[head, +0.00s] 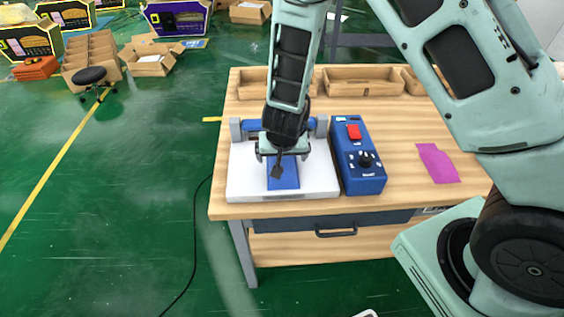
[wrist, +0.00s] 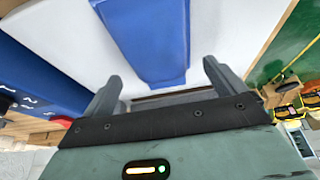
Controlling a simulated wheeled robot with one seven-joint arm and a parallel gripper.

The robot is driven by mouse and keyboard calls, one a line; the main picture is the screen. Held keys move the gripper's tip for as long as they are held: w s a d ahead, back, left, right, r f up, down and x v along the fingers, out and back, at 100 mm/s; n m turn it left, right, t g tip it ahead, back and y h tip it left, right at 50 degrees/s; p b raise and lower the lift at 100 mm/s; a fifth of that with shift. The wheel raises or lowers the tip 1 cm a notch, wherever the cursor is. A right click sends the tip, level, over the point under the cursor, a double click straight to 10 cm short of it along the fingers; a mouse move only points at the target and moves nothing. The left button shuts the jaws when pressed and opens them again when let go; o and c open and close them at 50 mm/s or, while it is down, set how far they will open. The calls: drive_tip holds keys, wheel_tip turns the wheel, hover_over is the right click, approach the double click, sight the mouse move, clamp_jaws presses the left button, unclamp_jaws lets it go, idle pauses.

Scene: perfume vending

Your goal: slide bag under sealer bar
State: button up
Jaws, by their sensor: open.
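A flat magenta piece, likely the bag (head: 437,163), lies on the table right of the blue control box. The sealer has a white base (head: 325,178) with a blue strip (head: 289,180) at its front. Its blue bar (head: 308,125) runs across the back between grey posts, partly hidden behind my arm. My gripper (head: 279,160) is over the sealer, open, away from the magenta piece. The bag does not show there.
The blue control box (head: 358,170) with a red switch and dark knob stands right of the sealer. Wooden trays (head: 360,82) line the back of the wooden table (head: 400,130). My arm crosses over the right side. Table surface around the magenta piece is clear.

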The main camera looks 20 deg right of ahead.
drive_tip(key=shift+x, duration=0.9)
drive_tip(key=c, duration=1.1)
